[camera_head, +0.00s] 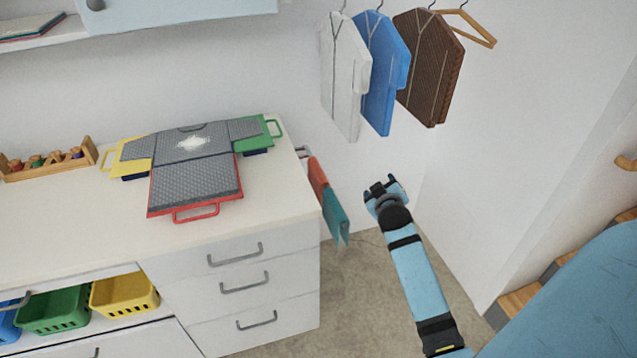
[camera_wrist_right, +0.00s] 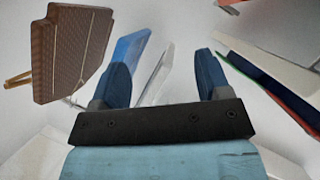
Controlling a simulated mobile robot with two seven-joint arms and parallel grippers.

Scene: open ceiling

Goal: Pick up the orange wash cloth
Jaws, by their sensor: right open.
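The orange wash cloth (camera_head: 318,172) hangs beside the right end of the white counter, in the head view. A teal cloth (camera_head: 335,216) hangs just in front of it and partly overlaps it. My right gripper (camera_head: 381,187) is to the right of the cloths, apart from them, at about the orange cloth's height in the picture. In the right wrist view its two blue fingers (camera_wrist_right: 163,72) are spread with nothing between them. My left gripper is not in view.
White, blue (camera_head: 384,80) and brown (camera_head: 430,68) shirts hang on the wall above my right gripper. Drawers (camera_head: 245,285) face the open floor (camera_head: 355,285). Wooden steps (camera_head: 520,298) are at right.

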